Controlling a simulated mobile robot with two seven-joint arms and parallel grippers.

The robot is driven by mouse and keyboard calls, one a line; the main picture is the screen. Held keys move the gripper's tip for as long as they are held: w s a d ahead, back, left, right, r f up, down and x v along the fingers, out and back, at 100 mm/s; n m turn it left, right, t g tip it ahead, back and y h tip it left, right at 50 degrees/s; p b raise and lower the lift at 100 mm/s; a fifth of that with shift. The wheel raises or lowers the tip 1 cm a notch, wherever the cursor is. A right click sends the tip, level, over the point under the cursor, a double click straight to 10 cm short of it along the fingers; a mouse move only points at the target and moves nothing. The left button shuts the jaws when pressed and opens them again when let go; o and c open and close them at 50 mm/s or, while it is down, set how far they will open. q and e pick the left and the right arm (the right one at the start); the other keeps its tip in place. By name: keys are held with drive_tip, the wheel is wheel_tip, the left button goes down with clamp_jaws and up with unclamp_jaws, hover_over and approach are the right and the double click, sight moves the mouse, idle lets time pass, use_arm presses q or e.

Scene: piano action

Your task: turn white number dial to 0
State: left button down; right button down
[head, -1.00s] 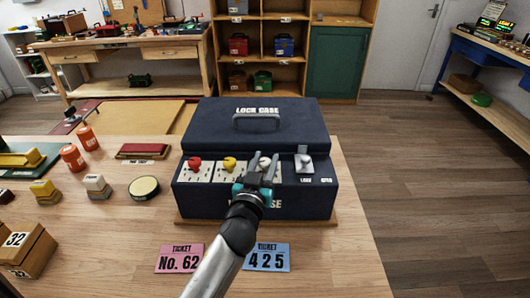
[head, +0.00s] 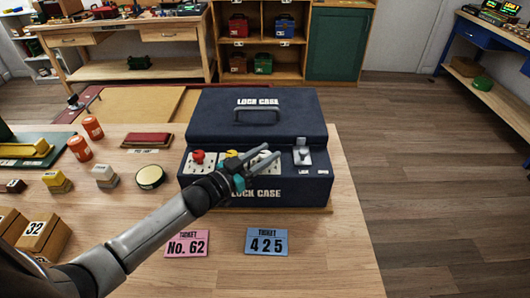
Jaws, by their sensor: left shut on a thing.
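The dark blue lock case (head: 218,105) stands on the wooden bench. On its front ledge are a red dial (head: 198,158), a yellow dial (head: 230,155) and a white dial (head: 263,156), each on a white plate. My left gripper (head: 268,159) is at the white dial, its fingers shut on it and pointing up and right. The fingers and wrist hide part of the dial and its plate, so I cannot read its number. A silver latch (head: 302,156) is right of the dials. My right gripper is not in view.
A pink ticket "No. 62" (head: 187,244) and a blue ticket "425" (head: 266,242) lie in front of the case. Stamps, orange jars (head: 92,127) and a round tin (head: 150,177) stand to the left. The bench's front right is clear.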

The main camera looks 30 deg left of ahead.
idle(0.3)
use_arm(q)
drive_tip(key=shift+c, duration=2.4)
unclamp_jaws()
drive_tip(key=p+v, duration=0.6)
drive_tip(key=v, duration=0.9)
